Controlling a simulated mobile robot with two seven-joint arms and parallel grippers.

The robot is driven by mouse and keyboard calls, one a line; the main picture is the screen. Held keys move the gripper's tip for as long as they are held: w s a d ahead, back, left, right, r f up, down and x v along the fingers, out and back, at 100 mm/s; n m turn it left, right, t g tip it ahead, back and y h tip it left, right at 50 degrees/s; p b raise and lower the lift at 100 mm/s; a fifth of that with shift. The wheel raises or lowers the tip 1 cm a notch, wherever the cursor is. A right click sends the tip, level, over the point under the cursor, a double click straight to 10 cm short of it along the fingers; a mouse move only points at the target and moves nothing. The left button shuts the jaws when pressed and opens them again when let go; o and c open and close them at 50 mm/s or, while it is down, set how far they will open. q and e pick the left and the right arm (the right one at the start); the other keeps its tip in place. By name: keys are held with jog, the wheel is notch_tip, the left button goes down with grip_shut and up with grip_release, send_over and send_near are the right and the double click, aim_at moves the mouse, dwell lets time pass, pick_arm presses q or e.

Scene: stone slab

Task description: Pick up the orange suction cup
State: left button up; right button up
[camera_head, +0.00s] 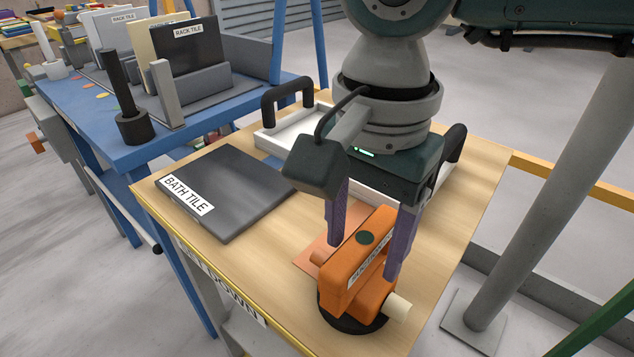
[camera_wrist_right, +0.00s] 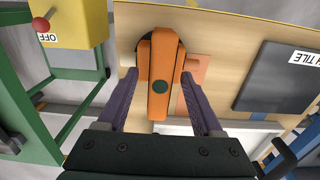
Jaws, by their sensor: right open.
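The orange suction cup (camera_head: 357,262) stands on the wooden table near its front edge, on a round black base, with a label on its side and a dark green spot on top. My right gripper (camera_head: 366,245) comes down over it from above. Its two purple fingers are open, one on each side of the orange body. In the right wrist view the suction cup (camera_wrist_right: 161,80) lies between the spread fingers (camera_wrist_right: 160,95), with gaps showing on both sides. My left gripper is not in view.
A dark tile labelled BATH TILE (camera_head: 228,192) lies left on the wooden table (camera_head: 280,255). A white tray (camera_head: 285,135) with black handles is behind my gripper. A blue bench (camera_head: 95,110) holds a rack of tiles. A grey post (camera_head: 545,190) stands right.

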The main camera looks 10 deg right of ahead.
jog(key=shift+c, duration=0.4)
grip_shut()
dwell(0.9)
